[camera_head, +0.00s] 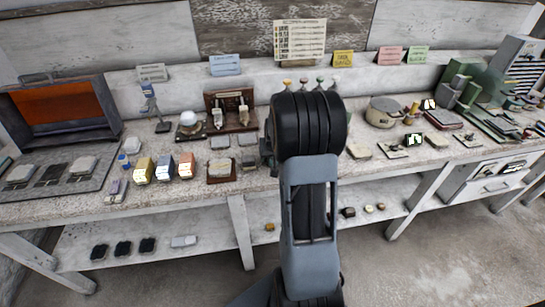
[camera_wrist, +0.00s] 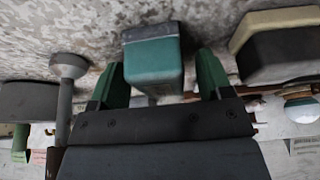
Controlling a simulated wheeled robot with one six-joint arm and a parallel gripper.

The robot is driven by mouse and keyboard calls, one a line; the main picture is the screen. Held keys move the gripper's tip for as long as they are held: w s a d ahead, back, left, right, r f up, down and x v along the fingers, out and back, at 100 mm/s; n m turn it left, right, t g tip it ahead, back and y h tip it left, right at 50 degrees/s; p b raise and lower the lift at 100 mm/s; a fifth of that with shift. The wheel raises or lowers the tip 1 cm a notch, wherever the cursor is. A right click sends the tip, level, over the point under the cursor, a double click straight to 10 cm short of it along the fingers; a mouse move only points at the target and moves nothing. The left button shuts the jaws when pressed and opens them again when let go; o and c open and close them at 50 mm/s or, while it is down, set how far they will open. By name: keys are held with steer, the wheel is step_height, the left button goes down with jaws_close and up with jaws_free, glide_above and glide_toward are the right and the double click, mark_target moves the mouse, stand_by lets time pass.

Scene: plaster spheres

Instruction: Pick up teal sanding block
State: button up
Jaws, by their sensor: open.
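The teal sanding block (camera_wrist: 152,62), with a pale grey top layer, shows in the wrist view just in front of my gripper. My gripper (camera_wrist: 161,66) is open, with one green finger to each side of the block's near end. Narrow gaps show between the fingers and the block; I cannot tell how deep the block sits between them.
In the wrist view a dark block with a cream layer (camera_wrist: 280,45) sits close right, and a grey post with a round head (camera_wrist: 67,85) stands left. In the head view, yellow (camera_head: 143,170), blue (camera_head: 165,168) and orange (camera_head: 186,166) blocks stand left of my arm. A round tin (camera_head: 385,111) stands right.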

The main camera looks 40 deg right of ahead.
steer(key=shift+c, duration=0.2)
steer(key=c, duration=1)
steer(key=shift+r, duration=0.65)
steer(key=shift+s+d+r+b, duration=0.15)
steer(key=shift+s+d+r, duration=0.05)
steer(key=shift+s+r, duration=1.95)
steer(key=shift+s+d+r+b, duration=0.2)
steer(key=shift+s+r, duration=1.5)
steer(key=shift+s, duration=0.8)
steer(key=shift+s+d+r+b, duration=0.15)
steer(key=shift+s+r, duration=1.8)
steer(key=shift+s, duration=0.35)
